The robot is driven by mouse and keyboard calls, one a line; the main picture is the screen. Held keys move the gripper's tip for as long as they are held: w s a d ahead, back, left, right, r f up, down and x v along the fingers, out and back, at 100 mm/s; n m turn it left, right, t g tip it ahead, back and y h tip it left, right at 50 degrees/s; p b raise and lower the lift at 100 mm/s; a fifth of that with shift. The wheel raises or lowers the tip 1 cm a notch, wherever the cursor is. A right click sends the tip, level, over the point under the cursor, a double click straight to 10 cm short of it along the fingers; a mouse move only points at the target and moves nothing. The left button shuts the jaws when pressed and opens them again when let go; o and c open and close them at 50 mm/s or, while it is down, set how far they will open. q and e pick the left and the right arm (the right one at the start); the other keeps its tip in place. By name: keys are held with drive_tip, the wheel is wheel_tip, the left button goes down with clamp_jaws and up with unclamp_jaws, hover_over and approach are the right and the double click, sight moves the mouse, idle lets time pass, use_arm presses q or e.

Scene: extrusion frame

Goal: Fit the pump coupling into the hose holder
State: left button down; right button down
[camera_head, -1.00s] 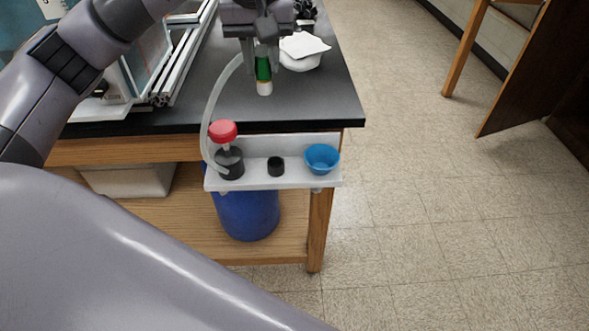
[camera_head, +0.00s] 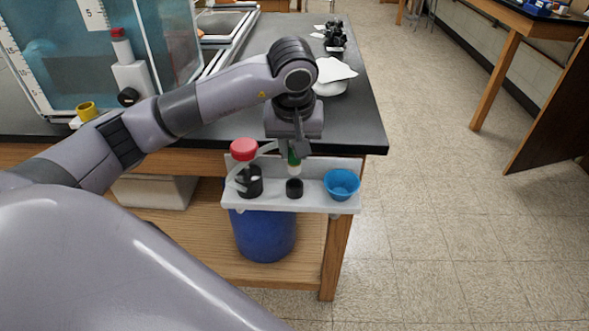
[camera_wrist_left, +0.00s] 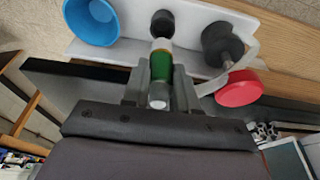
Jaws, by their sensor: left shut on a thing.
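The pump coupling, with a green body and a white end (camera_head: 295,168), hangs upright in my left gripper (camera_head: 296,150). A pale hose runs from its upper part toward the red-topped pump. The gripper's fingers are shut on the green part (camera_wrist_left: 170,75). The hose holder appears to be the small black cup (camera_head: 294,188) in the middle of the white shelf. It also shows in the left wrist view (camera_wrist_left: 162,20), partly behind the white end. The coupling is over or just behind this cup; I cannot tell whether they touch. My right gripper is not in view.
The white shelf (camera_head: 315,204) also holds a red-capped pump (camera_head: 244,149) in a black cup at left and a blue bowl (camera_head: 342,183) at right. A blue drum (camera_head: 262,235) stands below.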

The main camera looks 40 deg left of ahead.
sight(294, 173)
use_arm(q)
wheel_tip(294, 173, down, 6)
drive_tip(key=shift+r, duration=0.1)
idle(0.4)
drive_tip(key=c, duration=0.9)
unclamp_jaws()
drive_tip(key=shift+f, duration=0.2)
